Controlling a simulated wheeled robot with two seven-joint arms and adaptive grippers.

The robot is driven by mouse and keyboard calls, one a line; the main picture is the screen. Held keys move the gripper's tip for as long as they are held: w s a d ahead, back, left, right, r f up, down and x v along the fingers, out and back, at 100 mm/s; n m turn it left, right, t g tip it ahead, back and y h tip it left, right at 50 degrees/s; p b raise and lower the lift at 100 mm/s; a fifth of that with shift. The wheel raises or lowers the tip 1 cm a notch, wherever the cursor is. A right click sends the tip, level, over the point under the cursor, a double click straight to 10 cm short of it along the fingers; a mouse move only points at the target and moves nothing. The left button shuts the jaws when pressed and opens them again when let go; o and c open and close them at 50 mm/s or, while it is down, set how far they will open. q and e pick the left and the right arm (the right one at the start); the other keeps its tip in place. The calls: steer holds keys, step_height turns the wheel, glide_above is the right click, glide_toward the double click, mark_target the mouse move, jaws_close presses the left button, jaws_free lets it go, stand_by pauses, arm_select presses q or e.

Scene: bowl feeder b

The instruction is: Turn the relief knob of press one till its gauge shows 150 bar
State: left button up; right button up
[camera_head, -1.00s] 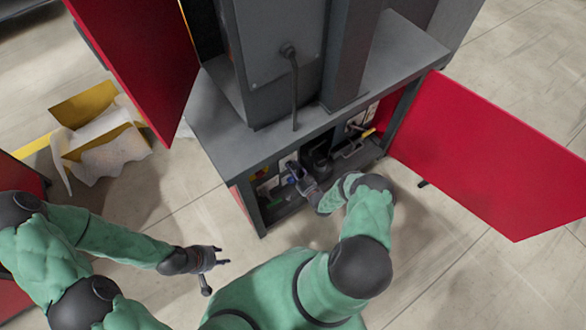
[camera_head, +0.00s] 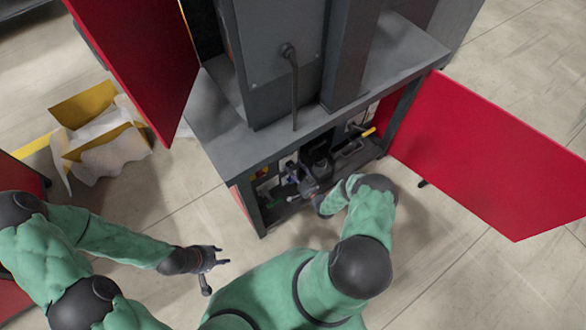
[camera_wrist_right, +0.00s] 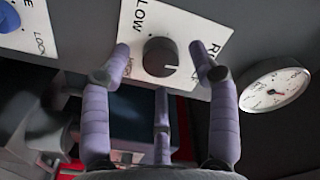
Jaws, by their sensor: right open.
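The relief knob (camera_wrist_right: 160,57) is a dark round knob with a light mark, on a white plate lettered LOW and partly hidden by my fingers. A round white gauge (camera_wrist_right: 274,85) sits right of it; its reading is too small to tell. My right gripper (camera_wrist_right: 162,64) is open, with two purple-grey fingers either side of the knob and a third below; I cannot tell whether they touch it. In the head view my right gripper (camera_head: 304,183) is inside the open cabinet under the press (camera_head: 285,60). My left gripper (camera_head: 220,256) is open and empty over the floor.
A blue knob (camera_wrist_right: 6,17) on another white plate is at the upper left. Red cabinet doors stand open at left (camera_head: 140,60) and right (camera_head: 480,150). A yellow-handled part (camera_head: 368,132) lies in the cabinet's right side. A yellow box (camera_head: 95,130) stands on the floor.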

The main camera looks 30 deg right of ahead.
steer(key=s, duration=1)
steer(key=shift+s+d, duration=0.4)
